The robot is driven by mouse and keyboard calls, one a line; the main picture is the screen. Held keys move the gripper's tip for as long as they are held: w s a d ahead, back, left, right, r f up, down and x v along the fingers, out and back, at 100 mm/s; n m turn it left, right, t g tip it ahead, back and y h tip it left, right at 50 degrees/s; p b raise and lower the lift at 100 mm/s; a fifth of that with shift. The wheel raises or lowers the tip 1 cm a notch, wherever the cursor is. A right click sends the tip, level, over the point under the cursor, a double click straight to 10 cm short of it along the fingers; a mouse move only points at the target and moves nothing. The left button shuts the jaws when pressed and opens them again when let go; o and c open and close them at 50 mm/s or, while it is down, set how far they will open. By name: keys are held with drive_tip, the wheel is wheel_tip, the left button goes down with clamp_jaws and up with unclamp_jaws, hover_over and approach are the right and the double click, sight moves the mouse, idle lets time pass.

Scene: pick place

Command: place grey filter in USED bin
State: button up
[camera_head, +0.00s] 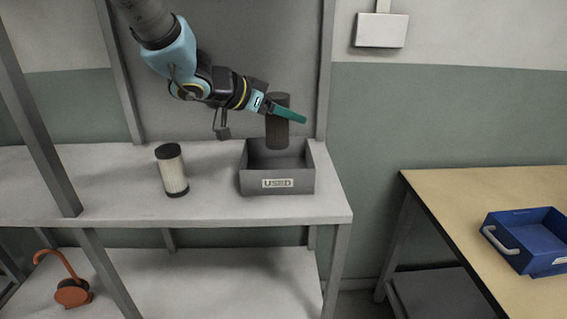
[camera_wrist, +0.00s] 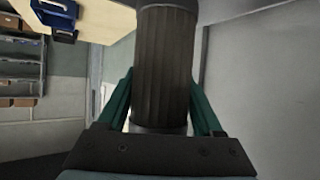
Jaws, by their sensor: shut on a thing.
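The grey filter (camera_head: 278,132) is a dark pleated cylinder, held upright above the USED bin. My gripper (camera_head: 284,110) is shut on it near its upper part. In the wrist view the grey filter (camera_wrist: 163,70) stands between the green fingers of my gripper (camera_wrist: 163,108). The USED bin (camera_head: 290,183) is a grey open box with a white label, on the shelf at its right end. The filter's lower end overlaps the bin's opening in the head view; whether it is below the rim I cannot tell.
A white filter with black caps (camera_head: 172,172) stands on the shelf (camera_head: 110,195) left of the bin. A wooden table (camera_head: 460,200) with a blue bin (camera_head: 530,240) stands to the right. Shelf posts frame the left side. An orange object (camera_head: 72,292) lies on the lower shelf.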

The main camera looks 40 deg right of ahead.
wheel_tip(320, 180, down, 10)
drive_tip(key=shift+r+b, duration=0.15)
drive_tip(key=shift+b, duration=0.15)
drive_tip(key=o, duration=1.5)
